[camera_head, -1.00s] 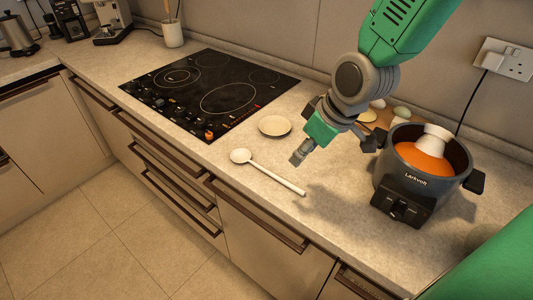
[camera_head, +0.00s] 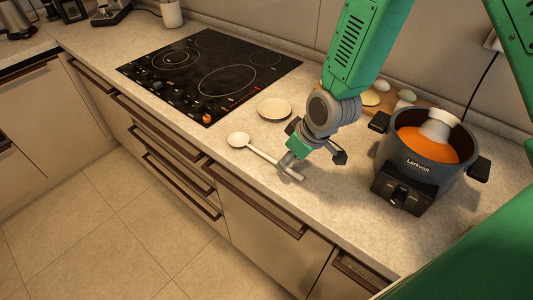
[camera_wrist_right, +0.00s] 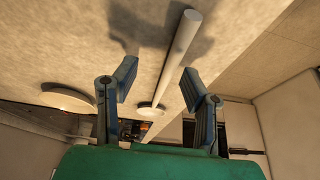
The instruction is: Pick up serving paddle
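The white serving paddle (camera_head: 262,153) lies on the counter near its front edge, with its round bowl (camera_head: 238,140) at the left. Its long handle also shows in the right wrist view (camera_wrist_right: 178,55). My right gripper (camera_head: 290,170) is low over the far end of the handle in the head view and hides part of it. In the right wrist view my right gripper (camera_wrist_right: 158,79) is open, with the handle running between its two fingers, nearer the right-hand finger. My left gripper is not in view.
A grey pot (camera_head: 400,160) with orange contents and a white object in it stands at the right. A cream plate (camera_head: 275,108) lies behind the paddle. A black hob (camera_head: 212,72) is at the left. A wooden board (camera_head: 388,98) with small items is behind my arm.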

